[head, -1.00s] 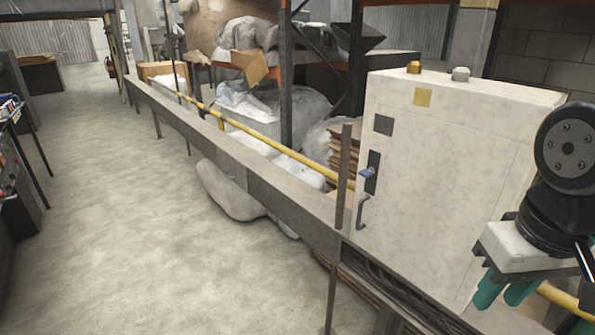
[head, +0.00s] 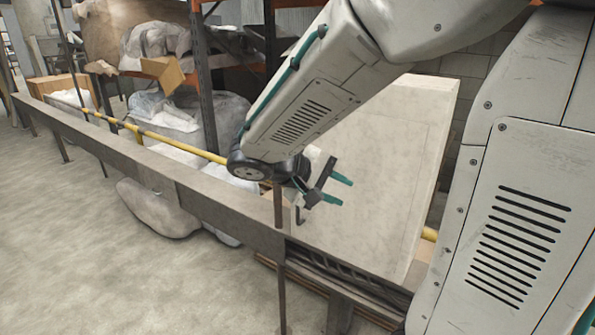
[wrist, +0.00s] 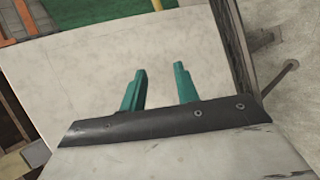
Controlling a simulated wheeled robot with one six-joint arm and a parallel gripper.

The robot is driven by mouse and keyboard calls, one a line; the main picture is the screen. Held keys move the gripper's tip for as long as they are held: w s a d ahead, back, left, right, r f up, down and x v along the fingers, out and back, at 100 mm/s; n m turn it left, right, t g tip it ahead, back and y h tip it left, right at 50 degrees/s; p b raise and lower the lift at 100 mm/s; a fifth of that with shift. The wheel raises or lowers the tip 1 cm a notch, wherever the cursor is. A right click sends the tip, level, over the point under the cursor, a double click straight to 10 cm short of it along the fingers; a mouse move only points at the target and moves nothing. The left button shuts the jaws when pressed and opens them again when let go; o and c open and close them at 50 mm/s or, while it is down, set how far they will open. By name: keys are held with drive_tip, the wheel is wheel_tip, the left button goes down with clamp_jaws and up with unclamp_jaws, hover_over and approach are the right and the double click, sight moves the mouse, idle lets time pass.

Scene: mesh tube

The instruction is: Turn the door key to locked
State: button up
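The beige cabinet (head: 385,150) stands behind the rail at centre right in the head view. Its pale surface also shows in the wrist view (wrist: 85,75). The door key and its lock plate are hidden behind my arm in the head view, and I cannot make them out in the wrist view. My gripper (head: 343,190), with two teal fingers, is in front of the lower left part of the cabinet. In the wrist view its fingers (wrist: 158,80) stand apart with nothing between them. I cannot tell whether they touch the cabinet.
A long grey rail (head: 140,170) runs in front of the cabinet, with a thin upright post (head: 280,210) close to my gripper. A yellow pipe (head: 170,140) runs behind the rail. Grey sacks (head: 158,208) lie under it. The floor (head: 70,250) at left is clear.

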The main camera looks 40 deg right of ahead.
drive_tip(key=w+f+n+t+h, duration=0.2)
drive_tip(key=w+f+t+h, duration=0.15)
drive_tip(key=w, duration=0.65)
drive_tip(key=w+f+n+t+h, duration=0.3)
drive_tip(key=w+t, duration=0.2)
drive_tip(key=w, duration=0.5)
drive_tip(key=shift+y, duration=0.25)
drive_tip(key=x, duration=0.6)
drive_tip(key=shift+d+f, duration=0.2)
clamp_jaws()
